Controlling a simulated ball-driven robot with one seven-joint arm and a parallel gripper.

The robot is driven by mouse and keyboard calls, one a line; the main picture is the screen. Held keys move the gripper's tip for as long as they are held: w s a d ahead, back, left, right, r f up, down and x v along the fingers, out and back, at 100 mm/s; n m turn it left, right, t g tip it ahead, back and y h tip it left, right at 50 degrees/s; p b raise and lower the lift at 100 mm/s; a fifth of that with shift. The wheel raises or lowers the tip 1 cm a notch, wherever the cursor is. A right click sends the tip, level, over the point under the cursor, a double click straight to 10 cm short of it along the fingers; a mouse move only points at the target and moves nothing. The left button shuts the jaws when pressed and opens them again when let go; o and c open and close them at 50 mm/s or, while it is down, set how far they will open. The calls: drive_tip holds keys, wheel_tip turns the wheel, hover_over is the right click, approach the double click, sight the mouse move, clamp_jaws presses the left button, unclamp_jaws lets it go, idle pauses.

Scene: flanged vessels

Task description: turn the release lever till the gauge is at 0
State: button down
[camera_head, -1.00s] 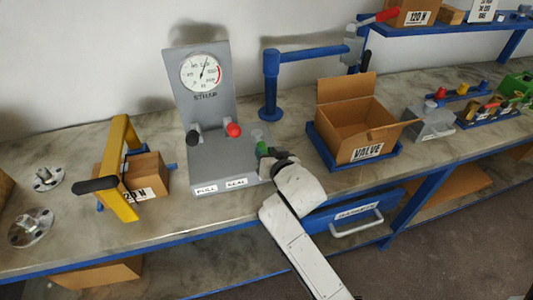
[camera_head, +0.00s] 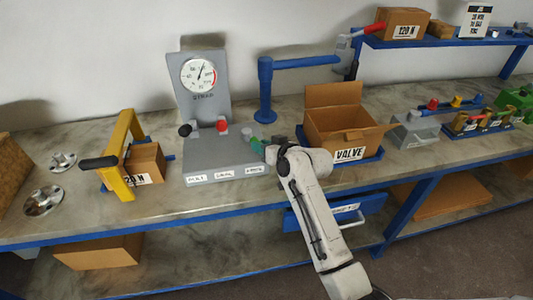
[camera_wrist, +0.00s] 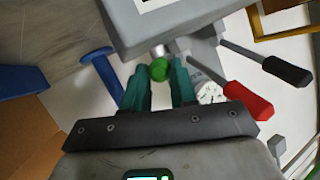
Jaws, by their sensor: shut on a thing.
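A grey gauge stand (camera_head: 208,110) rises from a grey base (camera_head: 225,165) on the bench. Its round white gauge (camera_head: 199,73) has a needle pointing up and slightly right; the numbers are too small to read surely. A black-handled lever (camera_head: 185,130) and a red-handled lever (camera_head: 222,125) stand on the base, both also in the wrist view. My gripper (camera_head: 259,148) is at the base's right side. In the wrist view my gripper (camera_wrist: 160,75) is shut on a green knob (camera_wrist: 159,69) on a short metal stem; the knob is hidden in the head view.
An open carton marked VALVE (camera_head: 350,130) stands in a blue tray close right of my arm. A blue post with a horizontal arm (camera_head: 266,90) is behind. A yellow frame (camera_head: 125,160) and small box stand left. A blue drawer (camera_head: 335,212) hangs below the bench.

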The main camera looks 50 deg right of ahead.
drive_tip(key=shift+d+f+n+y+b, duration=0.1)
drive_tip(key=shift+d+n+y+b, duration=0.7)
drive_tip(key=shift+y+b, duration=0.15)
drive_tip(key=shift+d+n+y+b, duration=0.45)
drive_tip(key=shift+n+y+b, duration=0.3)
drive_tip(key=shift+y, duration=0.1)
drive_tip(key=c, duration=0.9)
unclamp_jaws()
drive_tip(key=b+v, duration=0.1)
drive_tip(key=v, duration=0.6)
drive_tip(key=shift+s+r, duration=0.25)
